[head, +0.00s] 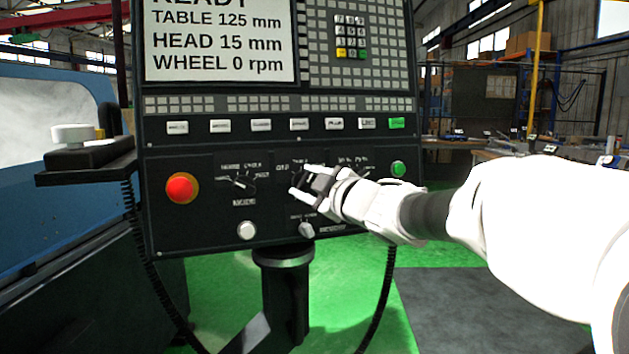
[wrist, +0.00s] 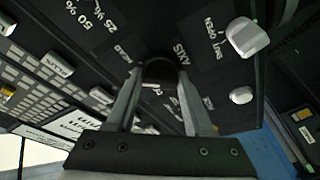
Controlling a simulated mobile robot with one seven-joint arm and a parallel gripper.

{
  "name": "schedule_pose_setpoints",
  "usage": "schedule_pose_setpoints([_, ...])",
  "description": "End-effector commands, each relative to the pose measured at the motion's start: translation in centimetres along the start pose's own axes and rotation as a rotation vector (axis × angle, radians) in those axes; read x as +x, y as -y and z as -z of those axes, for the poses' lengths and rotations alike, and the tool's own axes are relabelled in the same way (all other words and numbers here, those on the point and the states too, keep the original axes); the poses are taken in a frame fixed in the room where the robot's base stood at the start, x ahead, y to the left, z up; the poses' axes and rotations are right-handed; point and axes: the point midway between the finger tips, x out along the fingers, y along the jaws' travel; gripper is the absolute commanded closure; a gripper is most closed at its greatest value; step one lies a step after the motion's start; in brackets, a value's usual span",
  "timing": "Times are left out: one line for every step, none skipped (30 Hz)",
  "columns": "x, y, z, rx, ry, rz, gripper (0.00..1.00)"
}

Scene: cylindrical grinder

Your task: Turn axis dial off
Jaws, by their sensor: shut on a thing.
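The axis dial (wrist: 160,71) is a dark round knob on the control panel, with the word AXIS printed beside it in the wrist view. My gripper (wrist: 160,82) has one finger on each side of this knob and is shut on it. In the head view my gripper (head: 304,185) reaches in from the right to the middle of the panel's lower section. There the fingers cover most of the dial, and labels that seem to read OFF and TABLE show just above. Which mark the dial points to is hidden.
A red emergency button (head: 181,188) and a mode dial (head: 243,183) lie left of my gripper. A green button (head: 398,169) is to its right. A light switch knob (head: 307,230) and a white button (head: 246,230) are below. The screen (head: 219,40) reads TABLE 125 mm.

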Motion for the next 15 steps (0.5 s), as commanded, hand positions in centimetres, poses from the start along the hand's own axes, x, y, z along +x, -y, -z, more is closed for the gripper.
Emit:
schedule_pose_setpoints([-0.02, -0.20, 0.03, -0.023, 0.003, 0.007, 1.00])
schedule_pose_setpoints([-0.02, -0.22, 0.05, -0.040, 0.003, 0.012, 1.00])
schedule_pose_setpoints([-0.01, -0.25, 0.07, -0.064, 0.003, 0.019, 1.00])
schedule_pose_setpoints([-0.02, -0.28, 0.09, -0.084, 0.003, 0.024, 1.00])
schedule_pose_setpoints([-0.02, -0.31, 0.10, -0.105, 0.003, 0.031, 1.00])
schedule_pose_setpoints([-0.03, -0.34, 0.12, -0.136, 0.003, 0.039, 1.00])
schedule_pose_setpoints([-0.03, -0.37, 0.14, -0.160, 0.002, 0.046, 1.00])
schedule_pose_setpoints([-0.03, -0.37, 0.17, -0.186, 0.002, 0.053, 1.00])
schedule_pose_setpoints([-0.02, -0.38, 0.20, -0.221, 0.002, 0.063, 1.00])
schedule_pose_setpoints([-0.02, -0.37, 0.21, -0.248, 0.002, 0.071, 1.00])
schedule_pose_setpoints([-0.02, -0.38, 0.21, -0.276, 0.002, 0.079, 1.00])
schedule_pose_setpoints([-0.03, -0.39, 0.19, -0.313, 0.002, 0.089, 1.00])
schedule_pose_setpoints([-0.03, -0.39, 0.17, -0.340, 0.002, 0.097, 1.00])
schedule_pose_setpoints([-0.03, -0.40, 0.15, -0.367, 0.003, 0.104, 1.00])
schedule_pose_setpoints([-0.03, -0.37, 0.15, -0.405, 0.002, 0.115, 1.00])
